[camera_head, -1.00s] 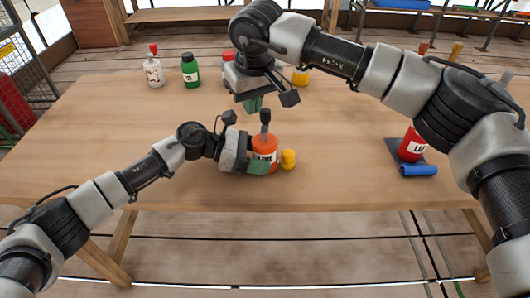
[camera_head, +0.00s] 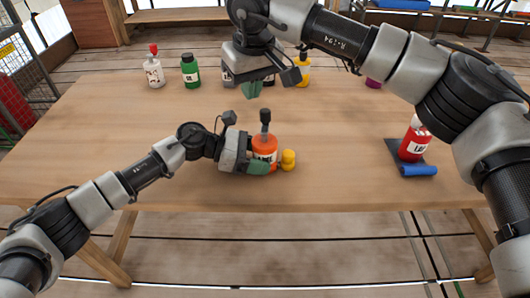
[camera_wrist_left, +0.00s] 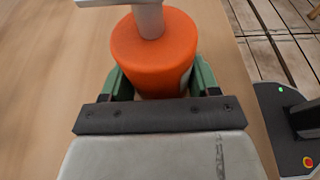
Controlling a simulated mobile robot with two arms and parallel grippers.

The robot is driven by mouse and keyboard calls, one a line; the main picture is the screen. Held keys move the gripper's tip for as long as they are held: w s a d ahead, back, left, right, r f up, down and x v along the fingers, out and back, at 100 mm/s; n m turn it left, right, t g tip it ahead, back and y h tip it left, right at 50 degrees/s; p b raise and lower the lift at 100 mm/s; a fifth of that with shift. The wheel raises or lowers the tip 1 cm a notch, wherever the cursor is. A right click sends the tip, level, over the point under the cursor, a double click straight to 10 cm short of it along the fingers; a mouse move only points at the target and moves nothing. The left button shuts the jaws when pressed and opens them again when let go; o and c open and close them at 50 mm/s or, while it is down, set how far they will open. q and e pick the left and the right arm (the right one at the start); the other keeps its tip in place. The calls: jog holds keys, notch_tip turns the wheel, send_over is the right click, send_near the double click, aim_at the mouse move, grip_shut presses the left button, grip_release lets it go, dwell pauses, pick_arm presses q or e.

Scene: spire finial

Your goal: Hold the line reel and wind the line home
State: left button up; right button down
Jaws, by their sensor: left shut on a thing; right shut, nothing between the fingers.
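The orange line reel (camera_head: 264,146) stands upright near the table's front middle, with a partly covered white label and a dark crank handle (camera_head: 265,122) on top. A small yellow piece (camera_head: 288,160) sits at its right; I cannot tell if it is joined to the reel. My left gripper (camera_head: 262,166) is shut around the reel's lower body from the left. In the left wrist view the reel (camera_wrist_left: 155,45) sits between the green fingers (camera_wrist_left: 158,84), with a grey post on top. My right gripper (camera_head: 251,90) is shut and empty, behind and above the reel, apart from the crank.
A white bottle with a red cap (camera_head: 154,72), a green bottle (camera_head: 190,72) and a yellow one (camera_head: 302,72) stand along the back edge. At right, a red bottle (camera_head: 412,146) stands on a dark mat, with a blue roll (camera_head: 418,170) in front. The table's left is clear.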

pick_arm(q)
jog(key=o, duration=0.8)
jog(key=shift+a, duration=0.1)
